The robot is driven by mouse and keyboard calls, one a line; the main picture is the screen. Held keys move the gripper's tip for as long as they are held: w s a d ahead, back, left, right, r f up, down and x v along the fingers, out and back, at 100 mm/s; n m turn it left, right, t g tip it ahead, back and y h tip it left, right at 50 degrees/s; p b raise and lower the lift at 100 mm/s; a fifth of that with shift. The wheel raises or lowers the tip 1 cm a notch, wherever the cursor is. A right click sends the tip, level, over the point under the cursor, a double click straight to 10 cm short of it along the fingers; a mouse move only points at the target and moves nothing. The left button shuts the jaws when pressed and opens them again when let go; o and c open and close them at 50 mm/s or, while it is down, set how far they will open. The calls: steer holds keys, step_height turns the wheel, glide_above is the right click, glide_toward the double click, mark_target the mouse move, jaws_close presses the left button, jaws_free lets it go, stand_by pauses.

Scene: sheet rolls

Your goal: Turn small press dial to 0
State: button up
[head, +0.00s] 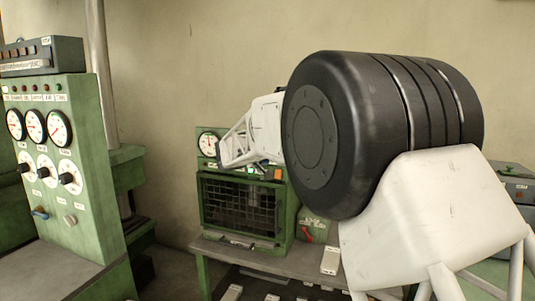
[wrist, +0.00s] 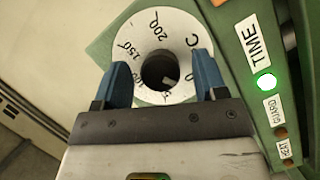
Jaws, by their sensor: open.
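The small press (head: 240,205) is a green machine with a mesh guard in the head view. In the wrist view its dial plate (wrist: 185,24) is a white ring marked 100, 150, 200 and C, with a 0 at the lower right. A dark round knob (wrist: 153,68) is at the ring's centre, with a pale fleck low on it; I cannot tell which number it points to. My gripper (wrist: 160,62) is open, its blue fingers on either side of the knob; contact is not clear. In the head view my gripper (head: 252,160) covers the dial.
Beside the dial are a lit green TIME lamp (wrist: 265,82) and GUARD and HEAT lamps. A round gauge (head: 208,143) is on the press's upper left. A green control cabinet (head: 50,150) stands at left. The press stands on a bench (head: 285,262) with pale blocks before it.

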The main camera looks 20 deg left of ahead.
steer(key=v, duration=0.7)
steer(key=shift+s+a, duration=0.2)
steer(key=shift+s, duration=0.15)
steer(key=shift+d, duration=0.1)
stand_by(0.4)
